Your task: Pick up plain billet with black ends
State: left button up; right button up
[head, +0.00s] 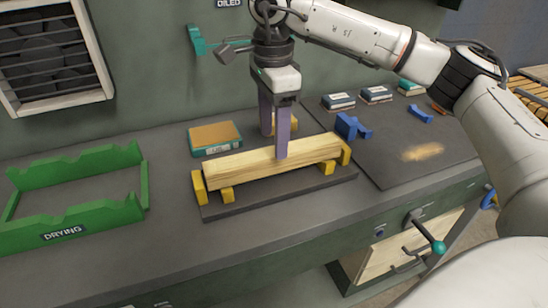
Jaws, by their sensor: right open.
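A plain pale wooden billet (235,164) lies level in yellow supports on a dark base plate (290,187) in the middle of the bench. Black ends cannot be made out; yellow supports stand at both ends of it. My right gripper (274,146) points down at the billet's middle, with its purple fingers open. Whether either touches the wood cannot be told. My left gripper is not in view.
A green rack labelled DRYING (62,234) stands at the left. A teal box with a tan top (214,137) lies just behind the billet. A dark mat (400,130) at the right has a blue block (349,127) and sawdust (424,152). Small boxes (339,101) stand behind.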

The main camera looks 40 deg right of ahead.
jog(key=f, duration=0.5)
jog(key=shift+s+p, duration=0.3)
jog(key=shift+c, duration=0.3)
grip_shut()
